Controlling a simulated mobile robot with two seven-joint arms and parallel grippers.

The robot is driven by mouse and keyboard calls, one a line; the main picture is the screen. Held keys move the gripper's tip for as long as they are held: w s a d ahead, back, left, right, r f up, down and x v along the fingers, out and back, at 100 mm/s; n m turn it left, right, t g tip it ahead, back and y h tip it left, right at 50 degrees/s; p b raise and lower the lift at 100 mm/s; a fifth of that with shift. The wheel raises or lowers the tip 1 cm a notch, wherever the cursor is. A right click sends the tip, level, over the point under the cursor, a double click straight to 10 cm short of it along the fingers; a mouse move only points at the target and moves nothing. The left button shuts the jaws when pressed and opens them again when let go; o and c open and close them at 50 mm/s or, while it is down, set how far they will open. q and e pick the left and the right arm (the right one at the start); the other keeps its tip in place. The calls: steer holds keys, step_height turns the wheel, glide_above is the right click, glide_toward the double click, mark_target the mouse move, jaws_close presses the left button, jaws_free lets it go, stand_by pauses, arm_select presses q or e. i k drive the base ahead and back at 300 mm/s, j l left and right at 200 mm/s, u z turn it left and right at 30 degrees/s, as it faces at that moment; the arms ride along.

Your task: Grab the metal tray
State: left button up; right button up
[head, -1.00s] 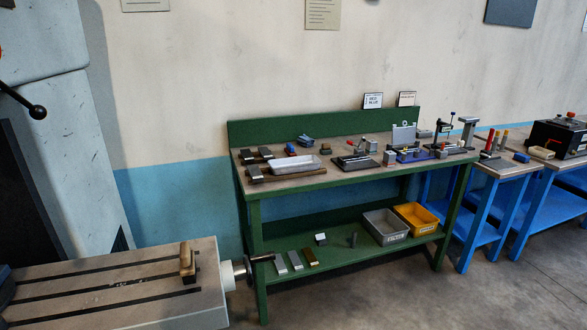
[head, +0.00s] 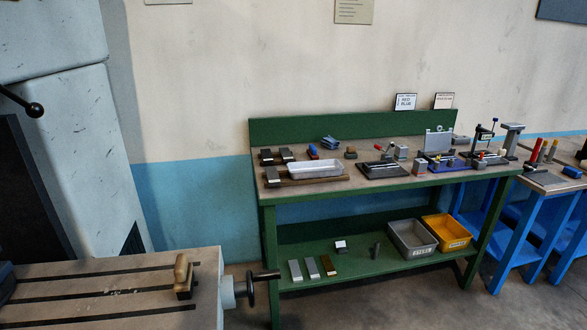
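The metal tray (head: 315,169) is a shallow, light grey, oblong tray. It sits near the front left of the green workbench (head: 345,130), on or just behind a brown wooden strip (head: 309,181) along the front edge. Nothing covers the tray, and I cannot make out anything in it. Neither of my grippers shows in the head view.
A machine table (head: 110,285) with slots, a wooden-handled brush (head: 183,275) and a handwheel (head: 251,288) stands at front left. Fixtures crowd the bench right of the tray. The lower shelf holds a grey bin (head: 413,253) and a yellow bin (head: 447,247). Open floor lies at front right.

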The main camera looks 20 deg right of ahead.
mark_target(333, 167)
steer(key=i+l+u, duration=0.1)
steer(key=l, duration=0.3)
steer(key=i+l+u, duration=0.15)
steer(key=l, duration=0.3)
steer(key=i+l+u, duration=0.1)
steer(key=l, duration=0.35)
steer(key=i+l+u, duration=0.15)
steer(key=l, duration=0.3)
steer(key=i+l, duration=0.1)
steer(key=l, duration=0.4)
steer(key=i+l, duration=0.15)
steer(key=l, duration=0.3)
steer(key=i+l, duration=0.1)
steer(key=l, duration=0.4)
steer(key=i+l, duration=0.15)
steer(key=l, duration=0.3)
steer(key=i+l, duration=0.1)
steer(key=l, duration=0.4)
